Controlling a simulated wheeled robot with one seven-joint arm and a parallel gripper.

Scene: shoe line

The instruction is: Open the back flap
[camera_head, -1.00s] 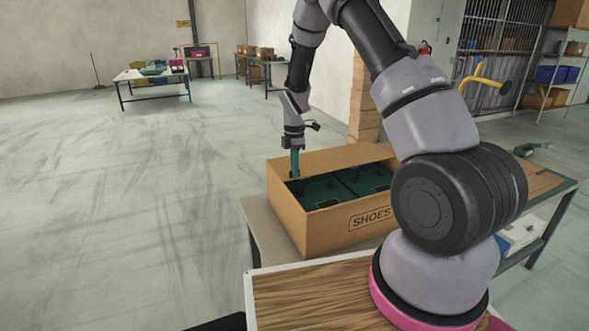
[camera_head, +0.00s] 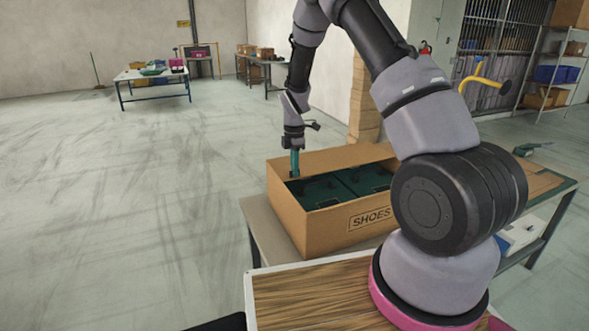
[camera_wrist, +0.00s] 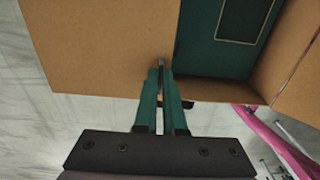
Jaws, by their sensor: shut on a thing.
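The open cardboard shoe box (camera_head: 315,236), marked SHOES, stands on a table in the head view. Its back flap (camera_head: 345,158) shows as a tan panel along the far side. Dark green contents (camera_head: 325,190) lie inside. In the wrist view a wide cardboard panel (camera_wrist: 95,50), which looks like the back flap, lies left of my gripper (camera_wrist: 161,65). The teal fingers are close together at that panel's edge, shut on it. The exact contact between the fingertips is hard to see.
The table (camera_head: 262,222) has a bare strip left of the box. A wooden-topped surface (camera_head: 320,298) lies in front, and a green tool (camera_head: 532,148) lies at the right. Stacked cartons (camera_head: 364,100) rise behind the box. The floor at the left is open.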

